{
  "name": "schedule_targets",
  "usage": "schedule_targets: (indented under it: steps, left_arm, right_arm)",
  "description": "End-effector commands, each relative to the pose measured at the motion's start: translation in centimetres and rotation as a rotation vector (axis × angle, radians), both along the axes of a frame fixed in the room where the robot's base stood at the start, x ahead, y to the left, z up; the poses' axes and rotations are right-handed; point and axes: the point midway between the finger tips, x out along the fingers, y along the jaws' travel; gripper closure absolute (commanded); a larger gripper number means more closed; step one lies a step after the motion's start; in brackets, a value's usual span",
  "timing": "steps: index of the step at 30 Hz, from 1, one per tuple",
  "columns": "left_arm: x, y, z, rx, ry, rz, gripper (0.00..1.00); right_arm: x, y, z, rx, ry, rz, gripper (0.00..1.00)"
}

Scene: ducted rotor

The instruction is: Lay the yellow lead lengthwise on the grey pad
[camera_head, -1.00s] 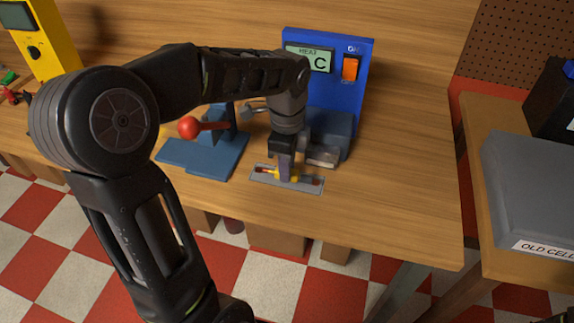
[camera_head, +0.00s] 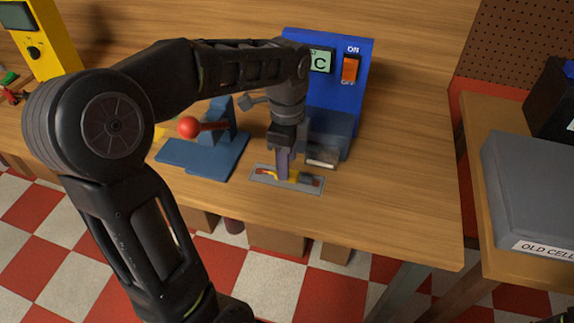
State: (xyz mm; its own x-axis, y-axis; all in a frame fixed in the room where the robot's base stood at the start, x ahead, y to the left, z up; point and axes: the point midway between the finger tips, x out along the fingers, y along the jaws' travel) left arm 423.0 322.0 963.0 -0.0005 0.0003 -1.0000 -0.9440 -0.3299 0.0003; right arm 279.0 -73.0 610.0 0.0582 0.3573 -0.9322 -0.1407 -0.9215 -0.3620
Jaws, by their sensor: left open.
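The yellow lead (camera_head: 294,175) lies along the length of the grey pad (camera_head: 260,178) near the bench's front edge. It has red ends, one at each side. My left gripper (camera_head: 283,176) points down over the middle of the lead and hides part of it. Its jaws are open, with the fingertips close to the lead; I cannot tell whether they touch it. My right gripper does not show.
A blue press with a red ball handle (camera_head: 188,127) stands left of the pad. A blue unit with a display and orange switch (camera_head: 350,69) stands behind. A grey box labelled OLD CELL (camera_head: 530,185) sits on the right table. Bench right of the pad is clear.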

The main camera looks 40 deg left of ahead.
Motion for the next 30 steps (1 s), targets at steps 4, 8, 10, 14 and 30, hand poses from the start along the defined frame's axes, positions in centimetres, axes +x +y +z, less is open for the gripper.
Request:
schedule_targets:
  steps: [4,8,10,14,30]
  left_arm:
    - [0.1,0.0,3.1,0.0,-0.005,0.0,0.55]
    - [0.1,0.0,5.9,-0.001,-0.004,0.0,0.55]
    - [0.1,-0.1,7.2,-0.001,-0.004,0.0,0.55]
    - [0.0,-0.1,9.4,-0.001,0.0,-0.001,0.55]
    - [0.0,0.0,9.8,-0.001,0.0,0.0,0.55]
  right_arm:
    - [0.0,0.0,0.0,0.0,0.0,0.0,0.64]
    - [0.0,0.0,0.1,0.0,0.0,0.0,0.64]
    - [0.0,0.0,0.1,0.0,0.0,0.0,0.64]
    - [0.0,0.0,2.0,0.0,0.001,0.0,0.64]
    - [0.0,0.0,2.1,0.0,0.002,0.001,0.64]
